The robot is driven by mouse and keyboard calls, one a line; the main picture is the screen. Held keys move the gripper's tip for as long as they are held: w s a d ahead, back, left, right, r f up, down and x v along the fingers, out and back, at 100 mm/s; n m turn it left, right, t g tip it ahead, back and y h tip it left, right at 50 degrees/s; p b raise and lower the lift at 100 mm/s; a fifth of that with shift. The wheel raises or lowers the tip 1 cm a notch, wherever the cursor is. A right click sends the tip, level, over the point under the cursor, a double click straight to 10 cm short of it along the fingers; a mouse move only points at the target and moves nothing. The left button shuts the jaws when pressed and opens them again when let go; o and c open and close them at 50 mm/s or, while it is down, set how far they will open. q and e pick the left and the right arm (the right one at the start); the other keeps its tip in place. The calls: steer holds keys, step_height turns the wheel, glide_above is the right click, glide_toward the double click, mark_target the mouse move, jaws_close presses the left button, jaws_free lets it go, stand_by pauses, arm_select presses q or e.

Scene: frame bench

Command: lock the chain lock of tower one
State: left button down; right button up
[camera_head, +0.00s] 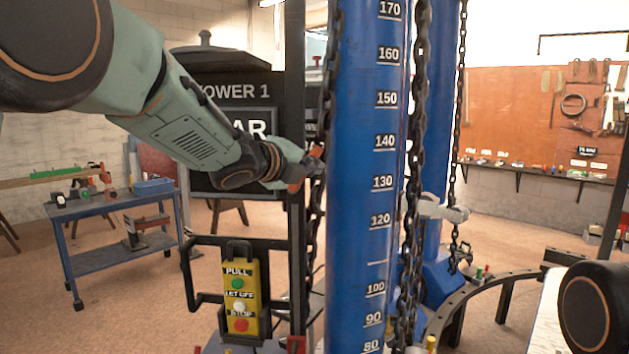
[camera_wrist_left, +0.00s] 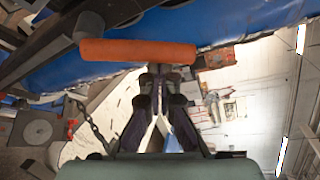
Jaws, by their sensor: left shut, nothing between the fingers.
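Tower one is the blue column (camera_head: 355,200) with white height numbers, beside the black TOWER 1 sign (camera_head: 236,92). A dark chain (camera_head: 327,75) hangs along its left side and another chain (camera_head: 416,150) runs down its right side. My left gripper (camera_head: 305,167) is shut and empty beside the left chain, at about the 140 to 130 marks. An orange bar (camera_wrist_left: 137,52), apparently the chain lock's handle, lies across the fingertips of my left gripper (camera_wrist_left: 163,76) in the left wrist view. I cannot tell whether they touch. The gripper hides most of the lock in the head view. My right gripper is out of view.
A yellow push-button box (camera_head: 240,298) hangs on a black frame below my left arm. A blue trolley (camera_head: 115,205) with tools stands at the left. A second blue tower with a chain (camera_head: 461,80) stands behind. A curved rail (camera_head: 470,300) lies at the right.

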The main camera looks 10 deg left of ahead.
arm_select(q)
steer(key=a+n+b, duration=0.1)
steer(key=a+r+n+t+h+b, duration=0.1)
steer(key=n, duration=0.1)
steer(key=a+r+n+t+b, duration=0.1)
steer(key=a+b, duration=0.1)
steer(key=shift+n+h, duration=0.3)
steer(key=shift+h, duration=0.1)
stand_by(0.3)
steer(key=shift+w, duration=0.1)
steer(key=shift+d, duration=0.1)
